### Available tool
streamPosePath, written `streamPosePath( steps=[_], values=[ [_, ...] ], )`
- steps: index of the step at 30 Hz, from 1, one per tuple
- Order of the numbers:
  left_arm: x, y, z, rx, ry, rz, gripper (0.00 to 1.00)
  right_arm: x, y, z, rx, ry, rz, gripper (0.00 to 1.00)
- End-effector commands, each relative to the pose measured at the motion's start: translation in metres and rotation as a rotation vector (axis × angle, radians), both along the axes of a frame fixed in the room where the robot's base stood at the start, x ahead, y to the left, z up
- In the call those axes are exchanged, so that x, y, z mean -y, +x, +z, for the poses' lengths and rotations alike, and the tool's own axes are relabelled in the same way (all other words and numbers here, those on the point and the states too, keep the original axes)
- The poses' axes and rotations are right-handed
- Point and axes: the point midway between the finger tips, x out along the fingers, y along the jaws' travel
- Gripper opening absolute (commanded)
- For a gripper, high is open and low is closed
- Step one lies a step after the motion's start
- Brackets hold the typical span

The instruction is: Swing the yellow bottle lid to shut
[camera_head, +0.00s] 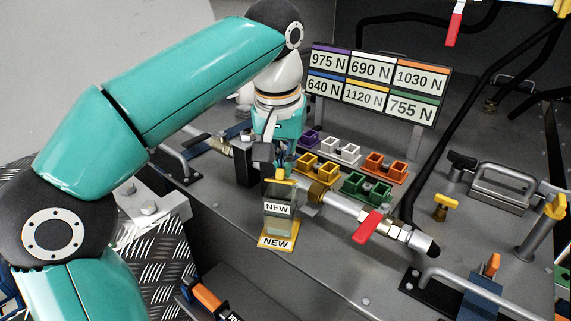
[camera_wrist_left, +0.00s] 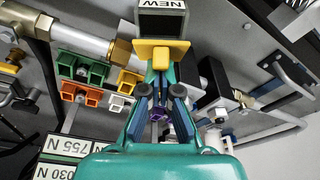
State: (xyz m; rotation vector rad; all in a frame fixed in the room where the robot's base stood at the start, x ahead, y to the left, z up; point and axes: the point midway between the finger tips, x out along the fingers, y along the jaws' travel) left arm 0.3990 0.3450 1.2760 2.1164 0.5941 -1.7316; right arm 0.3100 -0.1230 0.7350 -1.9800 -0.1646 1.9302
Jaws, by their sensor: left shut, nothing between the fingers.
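The bottle (camera_head: 279,222) is grey with a "NEW" label and stands upright on a yellow base (camera_head: 268,243) that also reads "NEW". Its yellow lid (camera_head: 286,182) shows at the top, partly hidden by my gripper. In the left wrist view the lid (camera_wrist_left: 143,50) is a yellow plate with a raised tab beside the dark bottle (camera_wrist_left: 163,22). My left gripper (camera_head: 281,172) is shut and empty at the lid; in the wrist view its fingertips (camera_wrist_left: 161,66) are at the tab, and contact is unclear. The lid's exact angle is hard to tell. My right gripper is out of view.
A pipe with a red-handled valve (camera_head: 371,226) runs close to the right of the bottle. Several coloured holders, such as a green one (camera_head: 366,188), stand behind it. A sign board (camera_head: 378,85) stands further back. Metal handles are at right.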

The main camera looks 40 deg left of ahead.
Motion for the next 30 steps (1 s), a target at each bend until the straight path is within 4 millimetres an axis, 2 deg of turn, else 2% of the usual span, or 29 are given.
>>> streamPosePath(
  steps=[30],
  values=[
    [0.007,-0.012,-0.005,0.000,0.000,0.000,0.00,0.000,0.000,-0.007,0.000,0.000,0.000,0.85]
  ],
)
